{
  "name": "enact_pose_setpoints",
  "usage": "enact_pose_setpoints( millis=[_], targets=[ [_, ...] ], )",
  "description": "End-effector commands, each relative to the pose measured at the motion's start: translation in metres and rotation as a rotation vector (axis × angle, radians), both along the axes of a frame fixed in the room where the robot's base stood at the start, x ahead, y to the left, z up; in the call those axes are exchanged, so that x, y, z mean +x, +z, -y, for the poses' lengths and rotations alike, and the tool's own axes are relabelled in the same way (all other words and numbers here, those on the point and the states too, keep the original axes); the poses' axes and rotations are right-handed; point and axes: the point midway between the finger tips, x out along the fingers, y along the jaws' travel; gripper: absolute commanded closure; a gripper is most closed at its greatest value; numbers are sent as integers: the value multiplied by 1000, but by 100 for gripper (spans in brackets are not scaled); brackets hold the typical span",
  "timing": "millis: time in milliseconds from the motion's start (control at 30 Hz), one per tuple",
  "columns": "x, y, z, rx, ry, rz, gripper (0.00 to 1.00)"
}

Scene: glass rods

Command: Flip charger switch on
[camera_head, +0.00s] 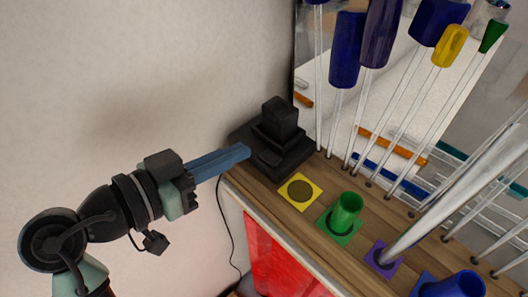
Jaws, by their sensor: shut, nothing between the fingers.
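The charger is a black stepped block (279,128) on a square black base at the left end of the wooden shelf. I cannot make out its switch; it is too small or hidden. My gripper (247,151) comes in from the left with its blue fingers shut and empty. The fingertips are at the left front side of the charger's base in the picture, very near it. I cannot tell whether they touch it.
On the wooden shelf (318,168) stand a yellow pad (300,191), a green cup (346,212) on a green pad, and a blue cup (460,286). Several glass rods with coloured handles rise behind. A black cable (229,230) hangs below. The wall is left.

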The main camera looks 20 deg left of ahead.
Motion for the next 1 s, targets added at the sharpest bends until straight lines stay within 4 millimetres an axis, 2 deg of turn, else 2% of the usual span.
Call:
enact_pose_setpoints(
  millis=[100, 267, 400, 533, 700, 1000],
  targets=[
    [25, -3, 12, -3, -6, -4, 100],
    [54, -11, 23, -3, -3, -4, 100],
    [53, -35, 26, -4, 2, -5, 100],
    [53, -48, 27, -1, 1, -3, 100],
    [52, -54, 29, 1, 1, -2, 100],
    [52, -55, 28, 3, 0, 0, 100]
  ],
)
